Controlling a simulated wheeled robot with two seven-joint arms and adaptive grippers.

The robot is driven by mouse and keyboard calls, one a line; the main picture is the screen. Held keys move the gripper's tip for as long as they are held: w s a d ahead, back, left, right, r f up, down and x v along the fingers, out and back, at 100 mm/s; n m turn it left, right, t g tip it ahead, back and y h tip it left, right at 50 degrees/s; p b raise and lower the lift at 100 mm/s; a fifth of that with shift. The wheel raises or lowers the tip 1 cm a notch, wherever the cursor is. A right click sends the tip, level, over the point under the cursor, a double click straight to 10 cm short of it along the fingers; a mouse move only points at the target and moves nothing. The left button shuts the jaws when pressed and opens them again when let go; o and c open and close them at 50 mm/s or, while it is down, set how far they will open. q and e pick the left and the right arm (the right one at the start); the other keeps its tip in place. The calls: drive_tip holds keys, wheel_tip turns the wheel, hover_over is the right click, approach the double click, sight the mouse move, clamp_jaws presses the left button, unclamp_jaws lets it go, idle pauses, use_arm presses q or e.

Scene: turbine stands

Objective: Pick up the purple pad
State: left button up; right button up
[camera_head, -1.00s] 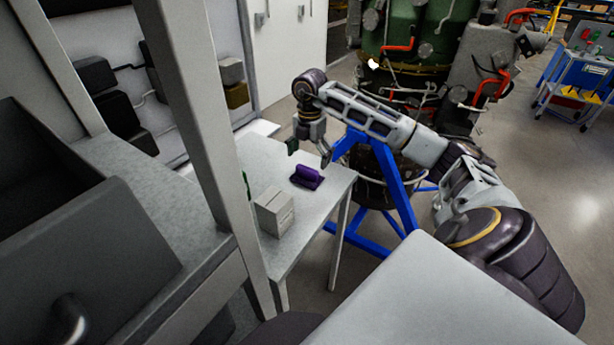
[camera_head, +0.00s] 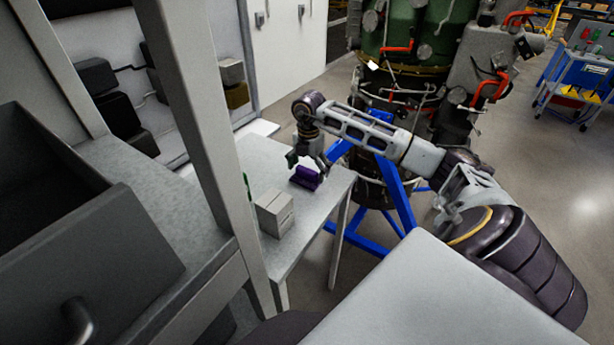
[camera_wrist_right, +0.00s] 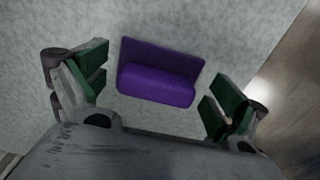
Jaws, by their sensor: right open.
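The purple pad (camera_head: 305,178) lies on the small grey table (camera_head: 262,160), near its right edge. In the right wrist view the pad (camera_wrist_right: 158,82) shows a flat back part and a thicker, brighter front part. My right gripper (camera_head: 307,164) is just above the pad and points down. In the wrist view the right gripper (camera_wrist_right: 158,85) is open, with its green-padded fingers apart on either side of the pad. I cannot see either finger touching it. My left gripper is not in view.
A white box (camera_head: 274,213) stands on the table nearer to me. A grey upright post (camera_head: 205,130) rises at the left. A blue stand (camera_head: 400,195) with the turbine (camera_head: 405,45) is behind and right of the table.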

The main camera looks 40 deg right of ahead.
sight(308, 168)
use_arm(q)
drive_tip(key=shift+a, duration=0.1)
use_arm(e)
drive_tip(key=shift+f, duration=0.1)
idle(0.3)
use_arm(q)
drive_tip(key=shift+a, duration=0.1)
use_arm(e)
drive_tip(key=c, duration=1.1)
wheel_tip(308, 168, up, 8)
drive_tip(key=shift+r+b, duration=0.1)
drive_tip(key=shift+b, duration=0.35)
drive_tip(key=shift+r, duration=0.75)
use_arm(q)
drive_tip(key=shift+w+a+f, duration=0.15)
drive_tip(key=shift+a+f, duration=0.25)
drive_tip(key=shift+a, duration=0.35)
use_arm(e)
drive_tip(key=shift+r, duration=0.15)
